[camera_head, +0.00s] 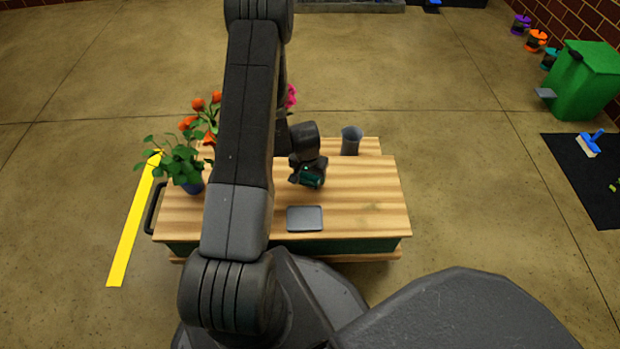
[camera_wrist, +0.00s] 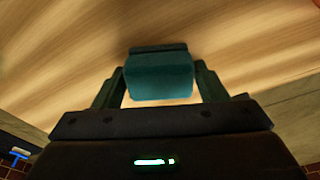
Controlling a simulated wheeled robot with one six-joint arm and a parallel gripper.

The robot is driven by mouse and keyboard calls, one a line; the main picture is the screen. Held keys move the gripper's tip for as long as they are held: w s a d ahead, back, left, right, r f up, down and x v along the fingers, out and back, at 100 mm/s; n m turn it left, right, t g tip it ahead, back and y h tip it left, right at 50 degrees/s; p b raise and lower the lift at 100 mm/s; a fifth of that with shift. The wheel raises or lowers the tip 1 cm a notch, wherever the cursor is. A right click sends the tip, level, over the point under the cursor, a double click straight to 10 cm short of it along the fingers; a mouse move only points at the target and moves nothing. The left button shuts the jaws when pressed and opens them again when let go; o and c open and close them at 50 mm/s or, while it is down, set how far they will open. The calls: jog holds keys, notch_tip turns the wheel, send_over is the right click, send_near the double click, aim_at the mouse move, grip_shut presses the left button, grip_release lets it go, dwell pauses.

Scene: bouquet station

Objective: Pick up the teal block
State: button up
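The teal block (camera_wrist: 159,76) sits between the two fingers of my gripper in the wrist view, with a finger against each side. My gripper (camera_head: 311,182) appears shut on it, over the middle of the wooden table. In the head view the block (camera_head: 313,177) shows only as a small teal patch at the fingers, and the rest is hidden by the gripper. I cannot tell whether the block touches the tabletop.
The wooden table (camera_head: 365,205) bears a dark grey flat tray (camera_head: 305,218) in front, a grey cup (camera_head: 351,140) at the back right and a potted plant (camera_head: 183,168) at left. My arm hides part of the orange flowers (camera_head: 198,104). The table's right side is clear.

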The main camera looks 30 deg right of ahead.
jog(key=c, duration=0.6)
jog(key=shift+r, duration=0.15)
notch_tip(320, 180, up, 10)
jog(key=p, duration=0.5)
jog(key=o, duration=0.4)
jog(key=shift+c, duration=1.3)
jog(key=shift+f, duration=0.2)
